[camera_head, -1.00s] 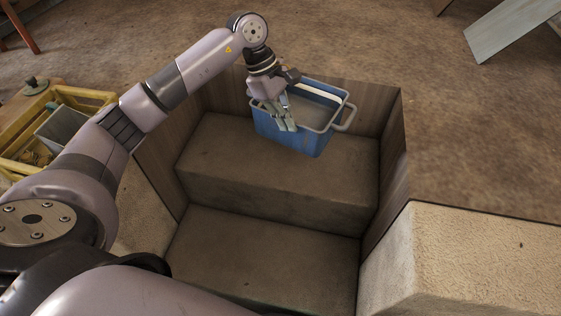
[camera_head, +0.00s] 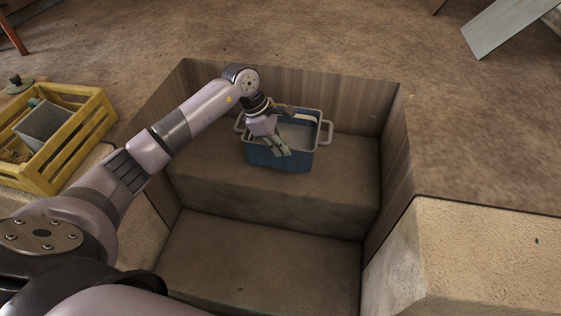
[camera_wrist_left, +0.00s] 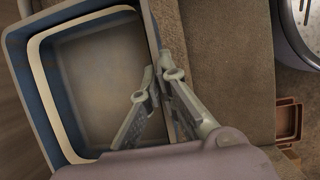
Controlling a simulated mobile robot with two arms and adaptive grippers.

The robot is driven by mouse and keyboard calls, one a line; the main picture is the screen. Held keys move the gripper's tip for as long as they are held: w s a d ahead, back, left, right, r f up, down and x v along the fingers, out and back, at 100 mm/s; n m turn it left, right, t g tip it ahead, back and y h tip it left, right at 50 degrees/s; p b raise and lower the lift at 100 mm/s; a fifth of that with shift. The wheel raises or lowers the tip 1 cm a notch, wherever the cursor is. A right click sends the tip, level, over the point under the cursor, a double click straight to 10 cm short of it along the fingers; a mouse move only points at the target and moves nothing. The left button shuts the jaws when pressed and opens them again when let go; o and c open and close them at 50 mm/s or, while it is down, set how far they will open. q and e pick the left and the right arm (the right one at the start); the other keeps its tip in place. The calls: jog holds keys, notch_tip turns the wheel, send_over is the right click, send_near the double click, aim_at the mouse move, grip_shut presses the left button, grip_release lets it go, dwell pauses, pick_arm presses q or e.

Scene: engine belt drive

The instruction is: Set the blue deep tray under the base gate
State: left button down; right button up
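The blue deep tray (camera_head: 292,162) is in the far part of the sunken pit, over the upper step. It looks upright, with a pale handle at each end; I cannot tell whether it touches the step. My left gripper (camera_head: 281,149) is at its near side. In the left wrist view the fingers (camera_wrist_left: 165,112) straddle one wall of the tray (camera_wrist_left: 22,75), one inside and one outside, and look shut on it. The tray's inside looks empty. I cannot make out the base gate. My right gripper is out of view.
Wooden walls (camera_head: 350,97) line the pit's far and right sides. The lower step (camera_head: 260,262) is clear. A yellow crate (camera_head: 78,150) with a grey bin stands at the left. A pale block (camera_head: 480,262) stands at the right. A tilted board (camera_head: 505,25) is at the far right.

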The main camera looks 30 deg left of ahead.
aim_at(280, 159)
pick_arm(q)
jog(key=shift+f+b, duration=0.4)
jog(key=shift+f, duration=2.3)
jog(key=shift+f, duration=0.15)
jog(key=c, duration=1.8)
grip_release()
